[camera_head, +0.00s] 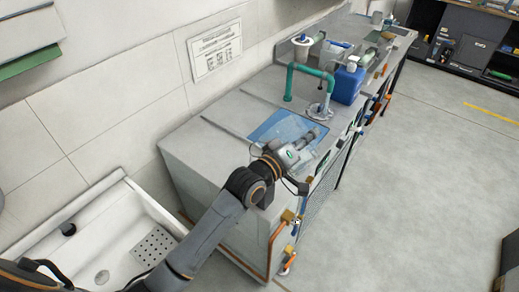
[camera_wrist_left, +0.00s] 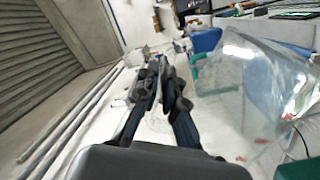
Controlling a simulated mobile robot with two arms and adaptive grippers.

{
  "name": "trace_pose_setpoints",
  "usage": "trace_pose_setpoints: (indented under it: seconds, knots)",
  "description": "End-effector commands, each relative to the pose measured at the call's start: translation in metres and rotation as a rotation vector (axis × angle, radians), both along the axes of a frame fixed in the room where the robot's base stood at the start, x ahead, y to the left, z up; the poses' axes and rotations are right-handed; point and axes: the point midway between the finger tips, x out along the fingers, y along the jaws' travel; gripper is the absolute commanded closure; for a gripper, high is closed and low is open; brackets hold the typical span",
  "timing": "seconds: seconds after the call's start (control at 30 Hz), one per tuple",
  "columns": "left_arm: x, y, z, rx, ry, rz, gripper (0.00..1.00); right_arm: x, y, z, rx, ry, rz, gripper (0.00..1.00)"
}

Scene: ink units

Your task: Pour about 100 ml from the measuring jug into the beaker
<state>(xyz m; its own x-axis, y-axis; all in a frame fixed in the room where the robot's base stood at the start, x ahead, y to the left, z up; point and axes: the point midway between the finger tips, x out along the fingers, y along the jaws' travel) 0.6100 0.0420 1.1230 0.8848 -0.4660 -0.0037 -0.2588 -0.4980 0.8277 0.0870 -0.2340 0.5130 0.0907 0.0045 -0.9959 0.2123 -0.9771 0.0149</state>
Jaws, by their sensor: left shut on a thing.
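My left gripper (camera_head: 316,133) reaches over the counter beside a blue sheet or tray. In the left wrist view its dark fingers (camera_wrist_left: 163,75) are close together, with a narrow clear strip between them. A large clear vessel with small red marks, which looks like the measuring jug (camera_wrist_left: 250,85), fills the right of that view, close beside the fingers and tilted in the picture. The fingers appear shut on its handle, though the contact is partly hidden. I cannot pick out the jug or the beaker clearly in the head view. My right gripper is not in view.
A blue sheet or tray (camera_head: 268,125) lies on the grey counter (camera_head: 215,118). A green tap (camera_head: 290,82) and a blue canister (camera_head: 347,84) stand beyond it. A white sink (camera_head: 105,235) is at lower left. Open floor (camera_head: 430,180) lies to the right.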

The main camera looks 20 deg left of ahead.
Motion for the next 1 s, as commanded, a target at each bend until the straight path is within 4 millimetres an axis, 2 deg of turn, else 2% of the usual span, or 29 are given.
trace_pose_setpoints:
  seconds: [0.43,1.0]
  knots:
    - [0.004,0.008,0.007,-0.076,0.035,0.0,1.0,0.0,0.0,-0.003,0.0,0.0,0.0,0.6]
    - [0.009,0.017,-0.011,-0.154,0.077,0.001,1.0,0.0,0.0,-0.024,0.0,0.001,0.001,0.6]
